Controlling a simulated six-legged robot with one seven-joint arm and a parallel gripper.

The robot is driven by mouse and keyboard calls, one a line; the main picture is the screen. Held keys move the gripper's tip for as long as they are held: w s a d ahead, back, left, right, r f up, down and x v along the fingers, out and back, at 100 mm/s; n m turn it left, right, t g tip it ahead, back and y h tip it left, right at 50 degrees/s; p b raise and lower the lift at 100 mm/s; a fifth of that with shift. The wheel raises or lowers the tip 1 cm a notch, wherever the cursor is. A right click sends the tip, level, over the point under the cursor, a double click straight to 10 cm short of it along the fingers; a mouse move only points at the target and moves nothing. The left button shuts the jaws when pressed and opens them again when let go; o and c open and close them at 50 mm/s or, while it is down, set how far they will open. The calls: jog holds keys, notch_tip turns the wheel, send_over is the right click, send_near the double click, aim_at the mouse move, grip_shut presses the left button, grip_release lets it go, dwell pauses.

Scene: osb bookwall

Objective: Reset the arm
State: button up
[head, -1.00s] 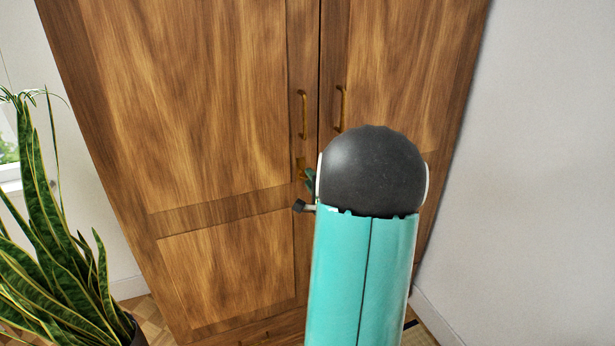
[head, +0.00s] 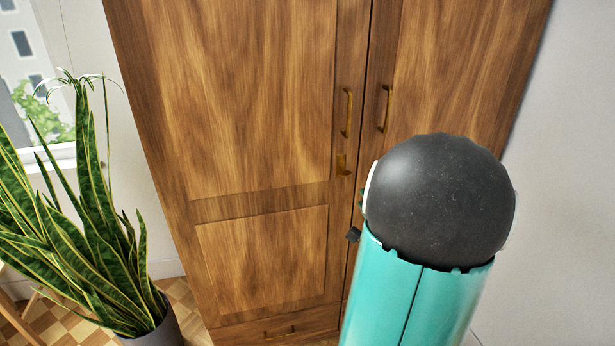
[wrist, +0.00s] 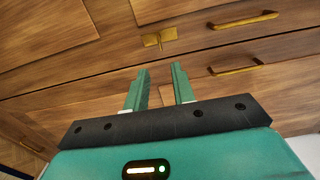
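My gripper (wrist: 160,88) shows in the wrist view with its two green fingers apart and nothing between them. It faces the front of a wooden wardrobe (head: 262,90), near a small brass latch (wrist: 159,38) and two brass handles. In the head view my teal arm with its dark round joint stands in front of the wardrobe's right door and hides most of my gripper. Both wardrobe doors look closed.
A tall snake plant (head: 85,225) in a dark pot (head: 158,328) stands on the floor at the left, beside a window (head: 30,80). A plain wall (head: 570,170) is at the right. A low drawer (head: 280,328) is at the wardrobe's base.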

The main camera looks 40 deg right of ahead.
jog(key=shift+w, duration=0.1)
jog(key=w+a+r+n+g+y, duration=0.25)
jog(key=w+a+n, duration=0.3)
jog(key=a, duration=0.45)
jog(key=w+a+r+n+g+y, duration=0.1)
jog(key=w+a+r+n+g, duration=0.2)
jog(key=a+n, duration=0.55)
jog(key=s+a+n+g+y, duration=0.2)
jog(key=s+a+n, duration=0.3)
jog(key=a, duration=0.7)
jog(key=s+a+n+g+y, duration=0.2)
jog(key=s+a+n, duration=0.3)
jog(key=a, duration=0.6)
jog(key=shift+s+a+f+y, duration=0.35)
jog(key=shift+s+y, duration=0.25)
jog(key=shift+y, duration=0.25)
jog(key=shift+a+r, duration=0.1)
